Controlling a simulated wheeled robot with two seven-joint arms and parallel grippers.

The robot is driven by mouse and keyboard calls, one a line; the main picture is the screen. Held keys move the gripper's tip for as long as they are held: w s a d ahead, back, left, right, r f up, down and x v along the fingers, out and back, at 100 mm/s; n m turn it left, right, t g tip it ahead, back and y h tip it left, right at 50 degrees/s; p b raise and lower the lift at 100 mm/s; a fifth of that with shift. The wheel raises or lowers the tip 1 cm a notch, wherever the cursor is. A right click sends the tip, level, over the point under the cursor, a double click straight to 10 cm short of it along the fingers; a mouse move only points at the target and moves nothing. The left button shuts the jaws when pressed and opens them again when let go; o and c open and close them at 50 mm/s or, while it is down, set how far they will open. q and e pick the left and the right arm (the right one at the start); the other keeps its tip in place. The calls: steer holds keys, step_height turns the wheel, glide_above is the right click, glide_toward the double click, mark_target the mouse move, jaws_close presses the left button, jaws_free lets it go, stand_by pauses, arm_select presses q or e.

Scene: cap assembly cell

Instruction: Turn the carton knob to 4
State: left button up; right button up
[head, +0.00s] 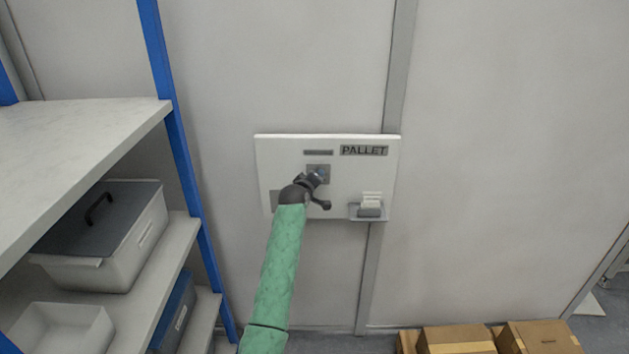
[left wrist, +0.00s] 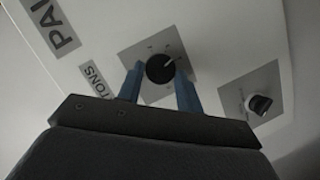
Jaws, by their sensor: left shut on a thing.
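The carton knob (left wrist: 160,69) is a round black dial with a light pointer mark. In the left wrist view it sits on a grey square plate (left wrist: 150,96), and its pointer aims up and to the right. The scale marks around it are too small to read. In the head view the left gripper (head: 318,176) is at the plate and hides the knob. My right gripper is not in view.
The white panel (head: 280,153) carries a "PALLET" label (head: 363,150) and a small card holder (head: 369,211) at lower right. A second control (left wrist: 258,104) sits on another grey plate. A shelf (head: 165,108) stands at left; cardboard boxes (head: 455,338) lie at lower right.

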arm_select(q)
steer(key=shift+d+f+m+y, duration=0.15)
steer(key=shift+m+y, duration=0.45)
steer(key=shift+m, duration=0.6)
steer(key=shift+g, duration=0.3)
steer(key=o, duration=1)
steer(key=shift+d, duration=0.1)
